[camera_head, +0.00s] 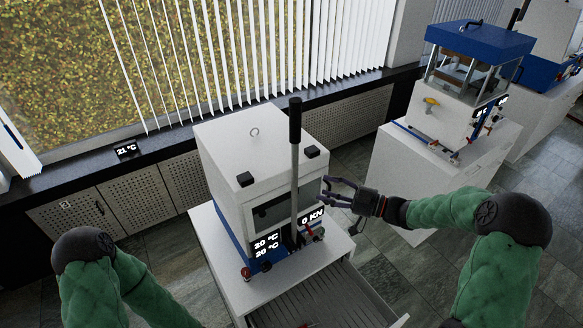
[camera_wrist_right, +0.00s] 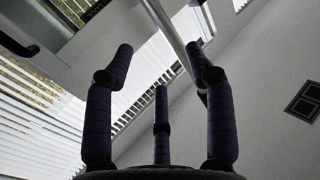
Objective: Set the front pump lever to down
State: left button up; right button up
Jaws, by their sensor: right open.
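The front pump lever (camera_head: 295,150) is a grey metal rod with a long black grip on top. It stands nearly upright at the front of the white and blue press (camera_head: 232,150). My right gripper (camera_head: 326,190) is open and empty, just to the right of the rod and below the black grip. In the right wrist view a metal rod (camera_wrist_right: 170,33) runs at a slant beyond the spread dark fingers of my right gripper (camera_wrist_right: 160,60). I cannot tell whether a finger touches it. My left arm shows at the lower left, but its gripper is out of view.
Displays (camera_head: 266,245) and small red knobs sit low on the press front. An open drawer (camera_head: 325,300) lies below it. A second press (camera_head: 470,60) stands on a white cabinet at the right. Grey floor is free between the cabinets.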

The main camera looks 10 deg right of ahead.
aim_at(295, 181)
jog(key=shift+p+x, duration=0.85)
jog(key=shift+x, duration=4.45)
jog(key=shift+s+a+r, duration=0.1)
jog(key=shift+s, duration=0.1)
jog(key=shift+c, duration=0.3)
grip_shut()
